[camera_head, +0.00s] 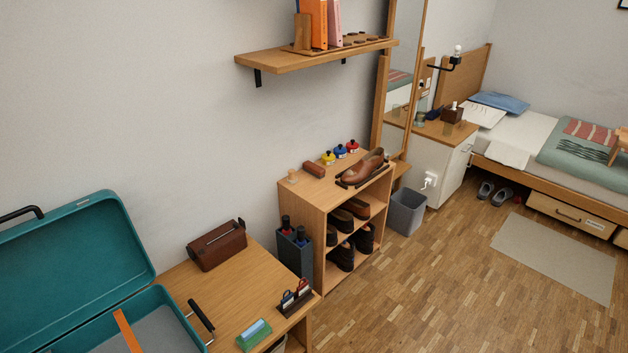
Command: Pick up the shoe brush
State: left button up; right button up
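A small brown, rounded, elongated object (314,169), which looks like the shoe brush, lies on top of the wooden shoe cabinet (312,194), toward its back left. It is too small to make out bristles. A brown leather shoe (364,168) on a dark stand is to its right on the same top. Small yellow, blue and red containers (340,152) stand in a row behind, along the wall. A small pale wooden block (293,176) is at the left corner. Neither of my grippers is in view.
An open teal suitcase (80,260) and a wooden table (235,290) with a brown box (217,246) fill the lower left. A wall shelf (315,55) hangs above the cabinet. A grey bin (407,211) stands right of the cabinet. The parquet floor (420,290) in front is clear.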

aim_at(309, 167)
jog(key=k+j+u, duration=0.1)
jog(key=k+u, duration=0.35)
jog(key=k+j+u, duration=0.3)
jog(key=k+u, duration=0.15)
jog(key=i+l+u, duration=0.2)
jog(key=i+l, duration=0.15)
jog(key=l, duration=0.3)
jog(key=i+l+u, duration=0.1)
jog(key=l, duration=0.25)
jog(key=i+l+u, duration=0.25)
jog(key=i+l, duration=0.15)
jog(key=l, duration=0.35)
